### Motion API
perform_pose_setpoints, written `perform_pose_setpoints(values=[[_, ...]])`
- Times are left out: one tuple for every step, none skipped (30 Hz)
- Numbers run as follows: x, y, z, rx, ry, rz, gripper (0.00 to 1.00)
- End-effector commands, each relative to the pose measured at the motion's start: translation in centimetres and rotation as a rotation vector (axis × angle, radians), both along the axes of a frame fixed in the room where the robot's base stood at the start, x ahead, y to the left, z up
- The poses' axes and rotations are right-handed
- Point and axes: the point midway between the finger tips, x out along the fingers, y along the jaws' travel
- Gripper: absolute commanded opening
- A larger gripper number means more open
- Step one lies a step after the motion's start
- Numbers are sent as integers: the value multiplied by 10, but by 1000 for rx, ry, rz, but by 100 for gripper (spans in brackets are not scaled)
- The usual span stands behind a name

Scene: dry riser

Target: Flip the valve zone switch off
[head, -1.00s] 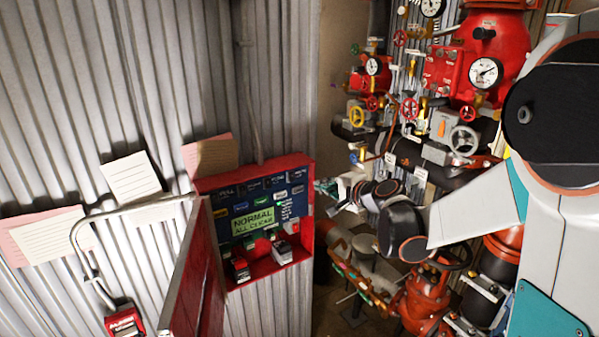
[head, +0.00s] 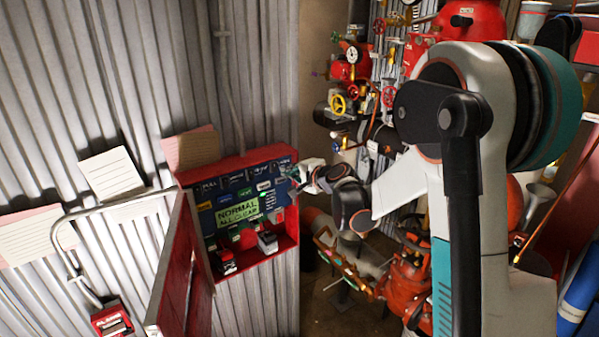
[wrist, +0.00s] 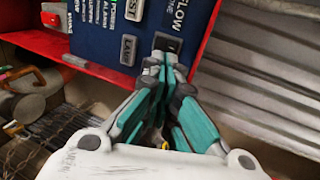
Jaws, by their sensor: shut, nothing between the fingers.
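The red alarm box (head: 283,240) is mounted on the corrugated wall with its door open. Inside is a blue panel (head: 205,219) with a row of labelled dark switches along the top and a green "NORMAL ALL CLEAR" display (head: 238,211). My gripper (head: 292,174) is shut and empty at the panel's upper right. In the wrist view its teal-sided fingers (wrist: 165,64) meet close to a dark switch (wrist: 167,42) beside a "FLOW" label (wrist: 182,12). Contact cannot be told. The valve zone label is not readable, and the fingertips partly cover that area.
The open red door (head: 178,270) stands out at the box's left. A bent grey pipe (head: 65,215) and paper notes (head: 110,173) are on the wall at left. Red pipework and valves (head: 350,70) fill the right side behind my arm.

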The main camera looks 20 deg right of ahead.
Motion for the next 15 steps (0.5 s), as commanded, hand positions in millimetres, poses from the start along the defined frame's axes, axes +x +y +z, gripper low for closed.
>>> perform_pose_setpoints(values=[[9, 3, -3, -1, 0, 1, 0], [13, 4, -4, -1, 0, 0, 0], [18, 6, -5, -2, 0, 2, 0], [21, 7, -7, -2, 0, 2, 0], [25, 9, -8, -2, 0, 2, 0], [28, 10, -9, -1, 0, 1, 0], [31, 11, -10, -1, 0, 1, 0], [33, 11, -11, 0, 0, 1, 0], [36, 12, -12, 0, 0, 1, 0], [37, 12, -12, 0, 0, 0, 0], [39, 13, -13, 0, 0, 0, 0], [40, 13, -13, 0, 0, 0, 0], [41, 13, -14, 0, 0, 0, 0], [41, 13, -14, 0, 0, 0, 0], [42, 13, -14, 0, 0, 0, 0]])
